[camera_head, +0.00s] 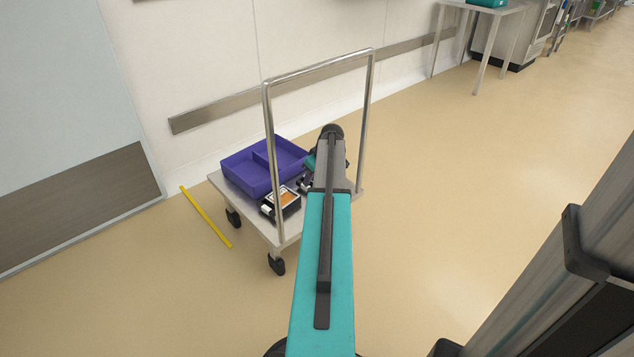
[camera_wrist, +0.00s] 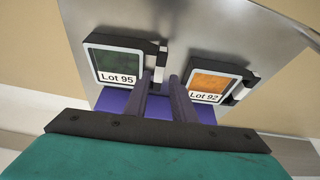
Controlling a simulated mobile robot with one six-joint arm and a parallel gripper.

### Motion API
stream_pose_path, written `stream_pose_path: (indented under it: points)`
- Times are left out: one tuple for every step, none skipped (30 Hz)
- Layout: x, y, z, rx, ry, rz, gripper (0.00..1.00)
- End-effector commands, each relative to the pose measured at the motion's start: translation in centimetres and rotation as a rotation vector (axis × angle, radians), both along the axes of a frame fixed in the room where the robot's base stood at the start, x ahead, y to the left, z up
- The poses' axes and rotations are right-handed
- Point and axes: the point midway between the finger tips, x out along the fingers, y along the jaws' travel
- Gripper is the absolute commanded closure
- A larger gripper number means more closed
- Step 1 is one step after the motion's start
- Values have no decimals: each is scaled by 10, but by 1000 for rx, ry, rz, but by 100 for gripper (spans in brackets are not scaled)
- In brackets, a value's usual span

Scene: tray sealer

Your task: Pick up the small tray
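Two small black trays lie flat on a metal cart. The tray marked Lot 95 (camera_wrist: 117,59), with dark green contents, is at left in the wrist view. The tray marked Lot 92 (camera_wrist: 210,82), with orange contents, is at right. In the head view, an orange-filled tray (camera_head: 283,199) shows beside my arm; the green one is not clear there, with my arm in the way. My gripper (camera_wrist: 161,77) is open and empty. Its fingers point toward the gap between the two trays, and their height above the cart is unclear.
A purple divided crate (camera_head: 247,178) sits on the cart (camera_head: 289,232) behind the orange tray. The cart's tall metal handle (camera_head: 268,130) rises beside my arm. A yellow strip (camera_head: 206,217) lies on the floor at left. The floor to the right is clear.

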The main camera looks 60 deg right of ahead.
Motion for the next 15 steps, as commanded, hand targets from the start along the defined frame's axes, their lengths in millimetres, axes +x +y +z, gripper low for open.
stream_pose_path:
  points:
    - [1,0,-1,0,0,0,77]
    - [1,0,-2,0,0,0,77]
    - [2,0,-4,0,0,1,77]
    - [3,-1,-6,0,0,1,77]
    - [4,-1,-8,0,0,1,77]
    - [5,-2,-11,0,0,1,77]
    - [6,-2,-13,0,0,1,77]
    - [8,-2,-16,0,0,1,77]
    - [9,-3,-20,0,0,1,77]
    - [11,-4,-23,0,0,1,77]
    - [12,-4,-26,1,0,1,77]
    - [14,-4,-29,1,0,1,77]
    - [16,-5,-32,0,0,2,77]
    - [17,-5,-36,0,1,2,77]
    - [19,-5,-39,0,1,2,77]
